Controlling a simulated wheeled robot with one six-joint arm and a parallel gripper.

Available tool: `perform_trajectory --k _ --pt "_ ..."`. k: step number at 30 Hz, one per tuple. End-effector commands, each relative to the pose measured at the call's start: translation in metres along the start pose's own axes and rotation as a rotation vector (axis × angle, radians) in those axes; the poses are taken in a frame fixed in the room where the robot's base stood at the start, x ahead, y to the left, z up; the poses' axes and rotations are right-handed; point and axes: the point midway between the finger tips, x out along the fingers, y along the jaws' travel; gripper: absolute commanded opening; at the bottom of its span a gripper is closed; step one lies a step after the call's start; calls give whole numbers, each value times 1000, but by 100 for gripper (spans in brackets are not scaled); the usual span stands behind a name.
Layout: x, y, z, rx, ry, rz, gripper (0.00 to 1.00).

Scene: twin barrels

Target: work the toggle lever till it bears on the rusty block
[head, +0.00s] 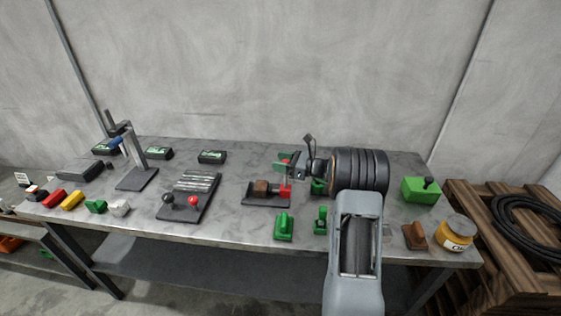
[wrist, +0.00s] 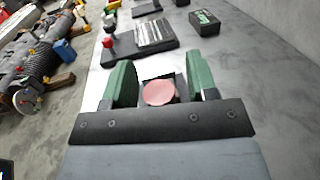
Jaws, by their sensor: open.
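The rusty block (head: 262,187) is a small brown cube on a dark base plate near the middle of the bench. A red part (head: 285,191) stands at the right end of that plate, beside the block. My gripper (head: 298,173) is just behind and right of this fixture, its green fingers spread. In the wrist view my gripper (wrist: 160,72) is open, with a round pinkish-red end (wrist: 160,93) between the fingers, which looks like the toggle lever's grip. Gaps show on both sides of it. The lever's shaft and its contact with the block are hidden.
Left of the fixture is a dark panel (head: 180,211) with black and red knobs. Two green pieces (head: 284,227) (head: 320,221) stand at the front. A green box (head: 420,191) and yellow jar (head: 455,233) are at the right.

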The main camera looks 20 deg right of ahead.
Motion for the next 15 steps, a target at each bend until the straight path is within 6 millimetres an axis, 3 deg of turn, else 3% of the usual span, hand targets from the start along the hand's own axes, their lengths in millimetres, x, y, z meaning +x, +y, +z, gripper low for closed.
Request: perform_trajectory --k 10,15 --pt "2 0 0 0 0 1 52" --pt "2 0 0 0 0 1 36"
